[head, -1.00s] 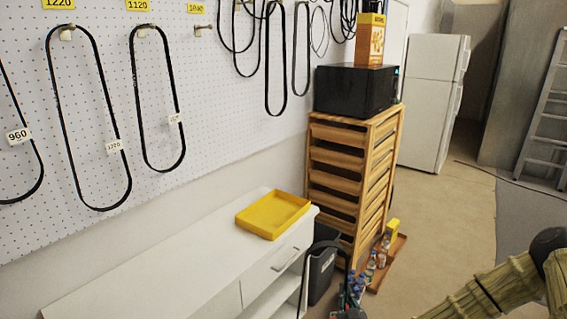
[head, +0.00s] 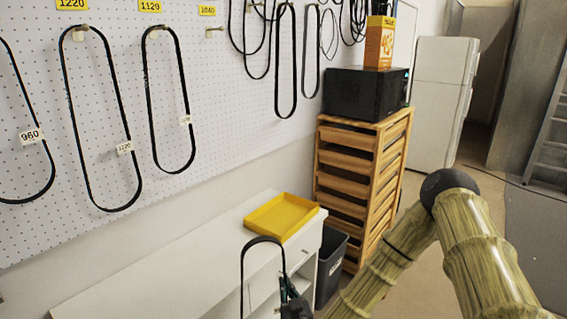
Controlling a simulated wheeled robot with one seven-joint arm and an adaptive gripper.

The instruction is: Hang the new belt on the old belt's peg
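A black belt (head: 262,239) stands up as a narrow loop in front of the white cabinet. Its right strand runs down to my gripper (head: 291,294), which appears shut on it at the bottom edge. The fingertips are small and dark, and the lower part of the belt is out of frame. A bare peg (head: 213,32) sticks out of the pegboard under a yellow label (head: 207,11) that seems to read 1040. My gripper is well below this peg and to its right. Which peg was the old belt's is not shown.
Belts tagged 1220 (head: 70,110) and 1120 (head: 151,90) hang left of the bare peg; several more hang right. A yellow tray (head: 282,216) sits on the white cabinet (head: 170,262). A wooden drawer unit (head: 345,187) carries a black microwave (head: 362,95).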

